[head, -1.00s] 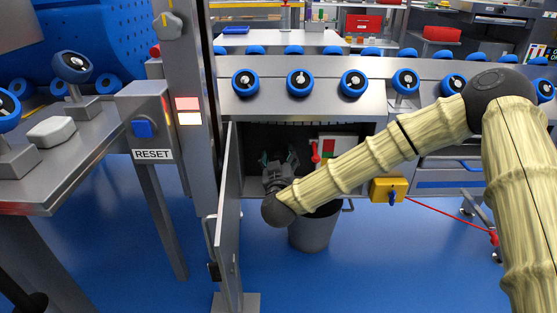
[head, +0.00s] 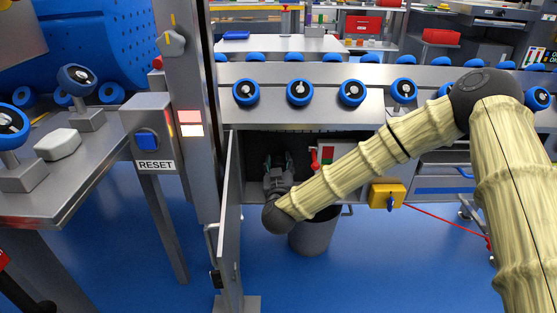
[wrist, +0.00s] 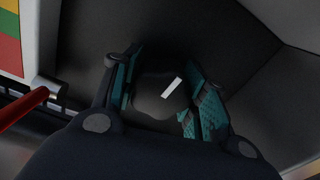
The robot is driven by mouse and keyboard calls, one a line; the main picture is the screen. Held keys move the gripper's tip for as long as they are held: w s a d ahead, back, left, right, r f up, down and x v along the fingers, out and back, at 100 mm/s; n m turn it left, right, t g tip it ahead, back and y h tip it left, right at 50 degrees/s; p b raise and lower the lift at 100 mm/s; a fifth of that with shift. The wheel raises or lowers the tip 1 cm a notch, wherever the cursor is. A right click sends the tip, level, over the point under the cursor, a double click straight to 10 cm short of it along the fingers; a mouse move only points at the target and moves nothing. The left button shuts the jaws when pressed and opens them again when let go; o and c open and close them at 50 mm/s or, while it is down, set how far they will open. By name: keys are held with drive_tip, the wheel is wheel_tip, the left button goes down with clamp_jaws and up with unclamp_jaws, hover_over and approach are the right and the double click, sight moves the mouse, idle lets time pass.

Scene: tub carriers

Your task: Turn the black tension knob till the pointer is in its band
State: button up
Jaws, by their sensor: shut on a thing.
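The black tension knob (wrist: 152,92) sits between the teal pads of my gripper (wrist: 165,97) in the wrist view, its white mark slanting up to the right. My gripper is shut on it. In the head view my gripper (head: 278,166) reaches into the dark open cabinet, and the knob cannot be made out there. A white plate with red, yellow and green bands (wrist: 10,45) is cut off at the wrist view's upper left; it also shows in the head view (head: 327,152), partly behind my arm. I cannot make out the pointer.
A red-handled lever (wrist: 25,108) stands close left of my gripper in the wrist view. The open cabinet door (head: 228,220) is left of my arm. A grey bin (head: 315,235) stands below. A yellow box with a red cord (head: 387,195) is at right.

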drive_tip(key=m+p, duration=0.3)
drive_tip(key=p, duration=0.1)
drive_tip(key=shift+r, duration=0.2)
drive_tip(key=m+p, duration=0.3)
drive_tip(key=m, duration=0.2)
drive_tip(key=shift+d+f, duration=0.1)
drive_tip(key=m+p, duration=0.1)
drive_tip(key=m, duration=0.3)
drive_tip(key=shift+f+m, duration=0.1)
drive_tip(key=shift+m, duration=0.2)
drive_tip(key=shift+f+m+p, duration=0.1)
drive_tip(key=shift+m+p, duration=0.55)
drive_tip(key=shift+m, duration=1.15)
drive_tip(key=o, duration=1.1)
drive_tip(key=shift+d, duration=0.1)
drive_tip(key=shift+c, duration=0.2)
drive_tip(key=shift+s, duration=0.1)
